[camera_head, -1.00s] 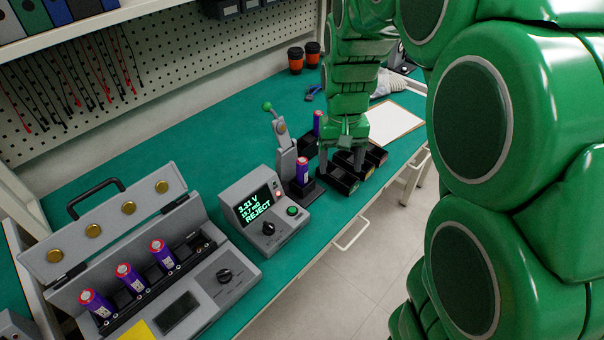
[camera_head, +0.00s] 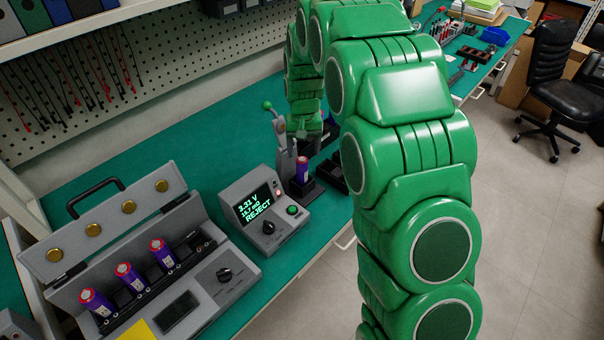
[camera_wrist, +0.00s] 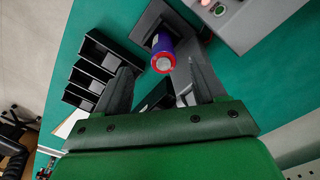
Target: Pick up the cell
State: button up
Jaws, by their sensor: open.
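A purple cell with a red-ringed top (camera_head: 303,168) stands upright in the dark holder of the lever stand, beside the tester (camera_head: 264,212) whose screen reads "3.31 V" and "REJECT". In the wrist view the same cell (camera_wrist: 162,52) shows end-on, between the lines of my two fingers. My gripper (camera_wrist: 163,68) is open, with no cell in its jaws. In the head view my gripper (camera_head: 306,140) is just behind and above this cell, partly hidden by the lever. Three more purple cells (camera_head: 130,277) stand in the grey case at left.
The grey lever with a green knob (camera_head: 268,106) rises close to my gripper. Black bins (camera_wrist: 92,72) lie on the other side, at left in the wrist view. The green bench top (camera_head: 200,165) behind the case and tester is clear.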

aim_at(302, 159)
jog(key=shift+w+a+f, duration=0.1)
jog(key=shift+w+f, duration=0.1)
jog(key=shift+f, duration=0.3)
jog(key=shift+w+a+f, duration=0.1)
jog(key=shift+w+f, duration=0.1)
jog(key=shift+f, duration=1.6)
jog(key=shift+w+f, duration=0.2)
jog(key=shift+f, duration=1.6)
grip_shut()
